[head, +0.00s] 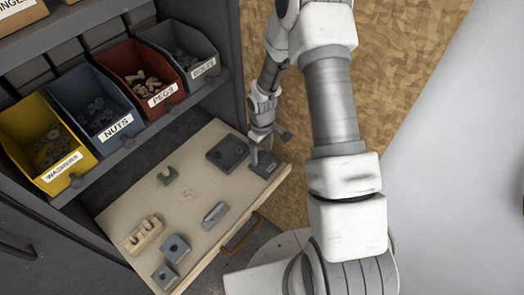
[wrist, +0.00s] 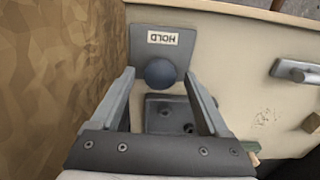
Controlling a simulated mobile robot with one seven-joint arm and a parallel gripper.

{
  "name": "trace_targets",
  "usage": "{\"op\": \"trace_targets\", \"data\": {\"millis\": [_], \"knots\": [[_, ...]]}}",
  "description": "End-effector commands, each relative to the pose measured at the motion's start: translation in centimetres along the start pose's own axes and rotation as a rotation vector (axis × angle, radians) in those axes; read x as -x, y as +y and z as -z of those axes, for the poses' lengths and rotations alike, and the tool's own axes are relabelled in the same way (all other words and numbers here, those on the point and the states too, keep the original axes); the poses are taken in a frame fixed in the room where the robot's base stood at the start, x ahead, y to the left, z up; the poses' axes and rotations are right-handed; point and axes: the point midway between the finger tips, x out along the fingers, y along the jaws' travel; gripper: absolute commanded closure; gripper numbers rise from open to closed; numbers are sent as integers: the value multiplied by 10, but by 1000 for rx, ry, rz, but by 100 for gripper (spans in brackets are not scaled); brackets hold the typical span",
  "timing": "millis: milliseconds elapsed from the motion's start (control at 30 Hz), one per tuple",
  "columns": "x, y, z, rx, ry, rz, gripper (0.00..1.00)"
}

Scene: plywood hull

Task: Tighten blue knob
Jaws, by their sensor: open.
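The blue knob (wrist: 160,73) is a dark, round ball at the lower edge of a grey plate marked HOLD (wrist: 144,50). My gripper (wrist: 159,80) is open, with one finger on each side of the knob in the wrist view. A gap shows between the knob and each finger, and I cannot tell how far the fingertips are above it. In the head view my gripper (head: 261,158) is over the grey plate (head: 272,170) at the board's far right corner. The knob is hidden there behind the gripper.
A dark block with holes (wrist: 158,112) lies beside the plate. Labelled bins stand behind; a plywood wall (wrist: 50,80) is close.

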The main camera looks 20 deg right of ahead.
Motion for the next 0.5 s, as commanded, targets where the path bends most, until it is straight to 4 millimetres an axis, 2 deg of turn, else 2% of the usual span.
{"op": "trace_targets", "data": {"millis": [67,500], "knots": [[0,0,0,0,0,0,21],[0,0,0,0,-1,0,99]]}}
